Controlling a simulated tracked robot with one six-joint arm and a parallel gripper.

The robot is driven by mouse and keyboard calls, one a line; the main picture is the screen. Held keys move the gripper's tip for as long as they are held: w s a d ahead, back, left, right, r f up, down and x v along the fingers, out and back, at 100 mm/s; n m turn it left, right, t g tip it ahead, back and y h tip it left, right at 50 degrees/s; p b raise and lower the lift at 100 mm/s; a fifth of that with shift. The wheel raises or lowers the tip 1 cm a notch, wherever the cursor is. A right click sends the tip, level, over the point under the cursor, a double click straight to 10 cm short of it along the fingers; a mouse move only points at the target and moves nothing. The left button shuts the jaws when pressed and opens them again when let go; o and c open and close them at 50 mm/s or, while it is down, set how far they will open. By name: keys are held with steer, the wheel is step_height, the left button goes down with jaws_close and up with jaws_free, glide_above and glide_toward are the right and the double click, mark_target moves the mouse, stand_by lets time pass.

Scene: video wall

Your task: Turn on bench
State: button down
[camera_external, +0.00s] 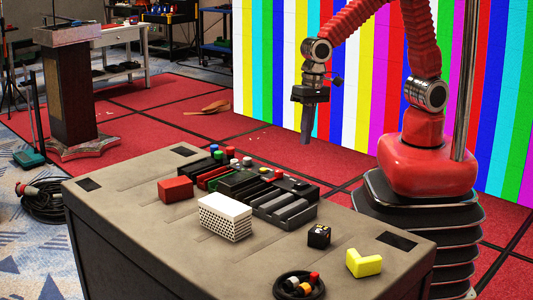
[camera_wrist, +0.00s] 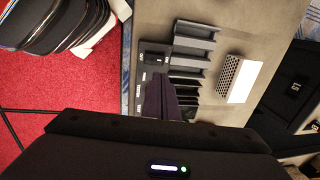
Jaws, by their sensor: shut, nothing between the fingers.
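The bench (camera_external: 130,190) is a grey-brown worktop with dark panels. It carries a row of dark slotted modules (camera_external: 285,205), with small coloured knobs (camera_external: 233,163) towards the back. In the wrist view, the grey slotted modules (camera_wrist: 192,42) stand beside a black strip with small white labels (camera_wrist: 153,57). The label text is too small to read, and I cannot tell which part is a switch. My gripper (camera_external: 306,138) is shut and empty, pointing down above the bench's far side. In the wrist view, its dark fingers (camera_wrist: 163,98) hide part of the labelled strip.
A red block (camera_external: 175,189), a white perforated block (camera_external: 225,218), a black cube (camera_external: 319,236), a yellow L-shaped block (camera_external: 364,263) and a round black dish (camera_external: 287,290) with small pieces stand on the bench. The bench's left front is clear. A striped video wall (camera_external: 270,70) stands behind.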

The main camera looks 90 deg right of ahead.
mark_target(303, 184)
steer(key=f, duration=0.4)
steer(key=w+a+f, duration=0.1)
steer(key=f, duration=0.7)
steer(key=shift+w+a+f, duration=0.2)
steer(key=shift+f, duration=0.05)
steer(key=shift+a+f, duration=0.1)
steer(key=shift+f, duration=0.05)
steer(key=shift+s, duration=0.1)
steer(key=shift+s+d, duration=0.45)
steer(key=shift+d, duration=0.15)
steer(key=shift+r, duration=0.2)
step_height(303, 184, up, 14)
steer(key=s+d, duration=0.1)
steer(key=shift+s+d+f, duration=0.2)
steer(key=shift+s+d, duration=0.05)
steer(key=shift+d, duration=0.05)
stand_by(0.6)
